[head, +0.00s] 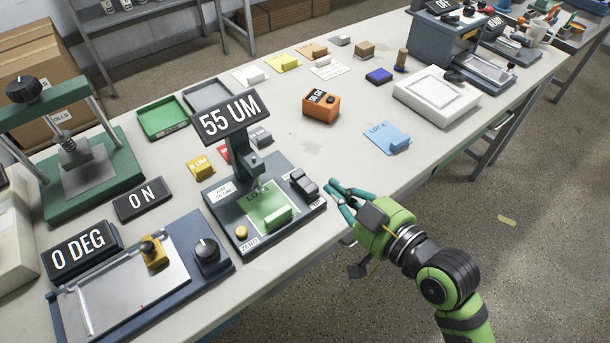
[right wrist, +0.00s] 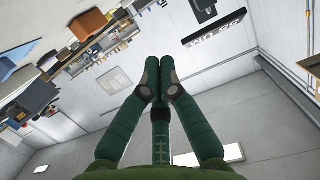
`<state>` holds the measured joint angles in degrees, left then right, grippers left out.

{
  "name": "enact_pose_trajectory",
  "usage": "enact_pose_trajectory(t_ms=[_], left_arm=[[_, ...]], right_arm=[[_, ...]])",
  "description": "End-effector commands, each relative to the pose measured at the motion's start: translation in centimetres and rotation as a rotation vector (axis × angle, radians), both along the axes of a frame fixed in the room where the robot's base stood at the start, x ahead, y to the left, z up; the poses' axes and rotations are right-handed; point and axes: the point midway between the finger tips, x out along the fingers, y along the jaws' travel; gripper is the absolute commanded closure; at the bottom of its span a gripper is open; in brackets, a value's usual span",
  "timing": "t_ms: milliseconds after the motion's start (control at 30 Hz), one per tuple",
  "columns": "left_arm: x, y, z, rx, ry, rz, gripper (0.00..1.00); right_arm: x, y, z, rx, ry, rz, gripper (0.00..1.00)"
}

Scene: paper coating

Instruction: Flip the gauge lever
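The gauge (head: 222,206) is a dark base with an upright post and a tilted display reading "55 UM". A green pad (head: 262,205) marked "LOTS" lies on its base, with a light green block (head: 278,216) on the pad. A dark grey lever-like piece (head: 304,185) sits at the base's right side. My right gripper (head: 330,188) is just right of this piece; whether they touch is unclear. Its teal fingers converge at the tips, and the right wrist view shows the fingertips (right wrist: 160,82) together with nothing visible between them. My left gripper is not in view.
A blue device (head: 207,254) with a knob and "0 DEG" sign is at front left, beside an "ON" sign (head: 143,199). A green press (head: 110,172) stands behind. An orange block (head: 321,105) and blue card (head: 382,136) lie beyond the gauge. The table between them is fairly clear.

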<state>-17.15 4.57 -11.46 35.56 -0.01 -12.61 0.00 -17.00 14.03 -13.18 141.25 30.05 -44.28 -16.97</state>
Motion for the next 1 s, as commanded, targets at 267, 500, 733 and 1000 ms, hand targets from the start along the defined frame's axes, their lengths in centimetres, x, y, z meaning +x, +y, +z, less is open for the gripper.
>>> enact_pose_trajectory(t_ms=[267,500,733,1000], left_arm=[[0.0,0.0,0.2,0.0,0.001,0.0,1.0],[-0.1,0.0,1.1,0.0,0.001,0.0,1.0],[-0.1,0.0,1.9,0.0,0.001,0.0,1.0],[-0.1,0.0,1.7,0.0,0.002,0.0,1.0]], right_arm=[[0.5,0.3,-0.1,0.001,0.003,-0.003,1.0],[3.6,2.6,-0.7,0.002,0.004,-0.003,1.0],[7.6,5.5,-1.8,0.002,0.005,-0.002,1.0],[8.1,5.8,-5.4,-0.002,0.006,0.0,1.0]])
